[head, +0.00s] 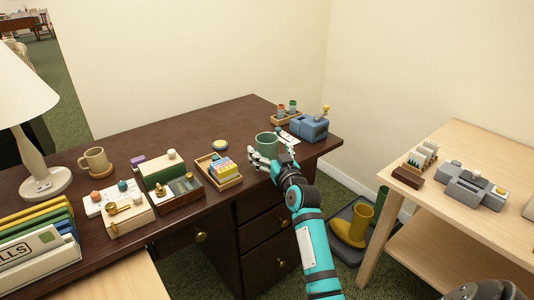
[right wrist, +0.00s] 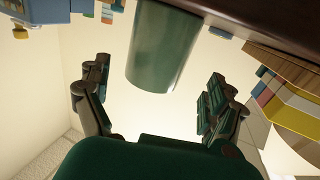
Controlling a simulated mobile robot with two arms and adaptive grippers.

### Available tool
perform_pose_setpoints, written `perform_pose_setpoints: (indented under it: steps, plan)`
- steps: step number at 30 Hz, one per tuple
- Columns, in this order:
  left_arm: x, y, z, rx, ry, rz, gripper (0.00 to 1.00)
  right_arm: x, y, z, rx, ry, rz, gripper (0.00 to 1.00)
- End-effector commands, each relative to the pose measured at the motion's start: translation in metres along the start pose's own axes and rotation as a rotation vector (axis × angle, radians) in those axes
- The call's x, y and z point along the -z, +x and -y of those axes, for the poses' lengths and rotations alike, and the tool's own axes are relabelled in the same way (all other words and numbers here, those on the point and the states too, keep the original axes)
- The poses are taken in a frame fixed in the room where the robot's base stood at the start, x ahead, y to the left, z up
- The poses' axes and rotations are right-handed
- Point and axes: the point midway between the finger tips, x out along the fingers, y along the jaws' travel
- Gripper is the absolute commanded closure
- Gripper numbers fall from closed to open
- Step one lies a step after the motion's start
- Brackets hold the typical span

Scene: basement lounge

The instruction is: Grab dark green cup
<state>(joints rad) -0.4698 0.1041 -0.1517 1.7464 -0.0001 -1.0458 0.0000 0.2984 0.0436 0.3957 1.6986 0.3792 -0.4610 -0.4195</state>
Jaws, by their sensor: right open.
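The dark green cup (head: 266,142) stands on the dark brown desk (head: 228,115), near its right end. My right gripper (head: 266,157) reaches in from the front and is at the cup's near side. In the right wrist view the cup (right wrist: 162,48) shows large, with my open right fingers (right wrist: 155,105) spread to either side of it. The fingers look apart from the cup, and nothing is held. My left gripper does not show.
A tray of colored blocks (head: 220,172) lies left of the cup. A blue-grey device (head: 307,128) and a small bottle tray (head: 287,114) stand to its right. A tan mug (head: 96,161) and lamp (head: 40,165) are farther left. Bare desk lies behind the cup.

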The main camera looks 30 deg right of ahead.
Motion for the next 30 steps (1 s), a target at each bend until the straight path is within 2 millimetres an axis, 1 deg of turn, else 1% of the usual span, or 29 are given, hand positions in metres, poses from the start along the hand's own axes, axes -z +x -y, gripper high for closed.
perform_pose_setpoints:
  steps: [4,6,9,12,17,20,30]
  plan:
    - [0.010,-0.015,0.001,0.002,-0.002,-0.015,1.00,-0.003,0.023,-0.007,-0.001,0.001,-0.001,0.07]
    - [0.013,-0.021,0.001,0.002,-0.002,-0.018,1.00,-0.003,0.033,-0.006,0.000,0.003,0.000,0.07]
    - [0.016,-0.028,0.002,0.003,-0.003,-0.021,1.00,-0.003,0.043,-0.006,0.000,0.002,0.000,0.07]
    - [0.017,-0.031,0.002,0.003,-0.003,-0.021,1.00,-0.002,0.046,-0.006,0.000,0.002,0.000,0.07]
    - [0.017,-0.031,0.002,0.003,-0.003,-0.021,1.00,-0.002,0.046,-0.006,0.000,0.001,0.000,0.07]
    - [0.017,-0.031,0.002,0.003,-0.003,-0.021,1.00,-0.002,0.046,-0.006,0.000,0.001,0.000,0.18]
    - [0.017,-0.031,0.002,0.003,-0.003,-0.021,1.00,-0.002,0.046,-0.006,0.000,0.001,0.001,0.62]
